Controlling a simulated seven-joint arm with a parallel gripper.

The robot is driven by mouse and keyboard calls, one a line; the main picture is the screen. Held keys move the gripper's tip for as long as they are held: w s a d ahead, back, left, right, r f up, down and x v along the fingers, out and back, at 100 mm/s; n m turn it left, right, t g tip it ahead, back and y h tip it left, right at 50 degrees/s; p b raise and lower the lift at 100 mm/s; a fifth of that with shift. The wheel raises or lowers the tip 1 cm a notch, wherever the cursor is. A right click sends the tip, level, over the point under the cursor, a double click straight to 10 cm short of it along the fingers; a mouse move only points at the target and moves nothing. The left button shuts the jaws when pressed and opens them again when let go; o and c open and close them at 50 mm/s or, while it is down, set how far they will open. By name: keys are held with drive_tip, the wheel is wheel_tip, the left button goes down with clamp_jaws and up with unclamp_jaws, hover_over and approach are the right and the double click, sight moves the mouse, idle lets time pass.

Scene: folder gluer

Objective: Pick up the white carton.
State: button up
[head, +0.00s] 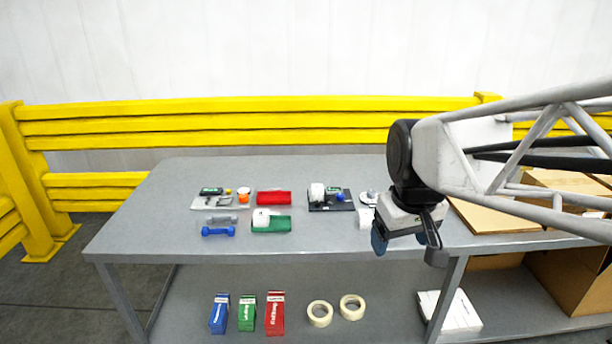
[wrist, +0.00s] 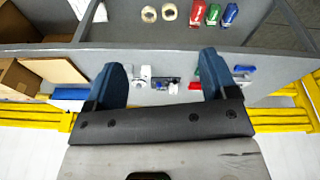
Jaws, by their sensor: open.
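A small white block that looks like the white carton (head: 366,217) is on the grey table, just left of my gripper in the head view, its right side partly hidden by the gripper. In the wrist view the white carton (wrist: 145,72) appears between the fingers, nearer the left one. My gripper (head: 407,243) is open and empty, held above the table's front right part. Its two blue fingers are wide apart in the wrist view (wrist: 160,68). They appear clear of the carton.
A silver round thing (head: 368,198) lies behind the carton. A dark tray (head: 345,206) with small items, a red box (head: 273,198), a green box (head: 271,226) and a blue dumbbell (head: 218,231) lie left. Cardboard (head: 490,218) lies right. A yellow barrier (head: 250,120) stands behind.

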drive_tip(key=w+a+r+n, duration=0.2)
drive_tip(key=w+n, duration=0.2)
drive_tip(key=w, duration=1.5)
drive_tip(key=n+g, duration=0.2)
drive_tip(key=n, duration=0.9)
hover_over(317, 187)
drive_tip(key=f, duration=2)
drive_tip(key=shift+s+d+f, duration=0.2)
drive_tip(key=shift+s, duration=0.1)
drive_tip(key=shift+w+a+f+n, duration=0.15)
drive_tip(key=shift+w+f+n, duration=0.15)
drive_tip(key=shift+w+f, duration=0.15)
drive_tip(key=shift+f, duration=0.1)
drive_tip(key=shift+f, duration=1.2)
drive_tip(key=shift+f, duration=0.1)
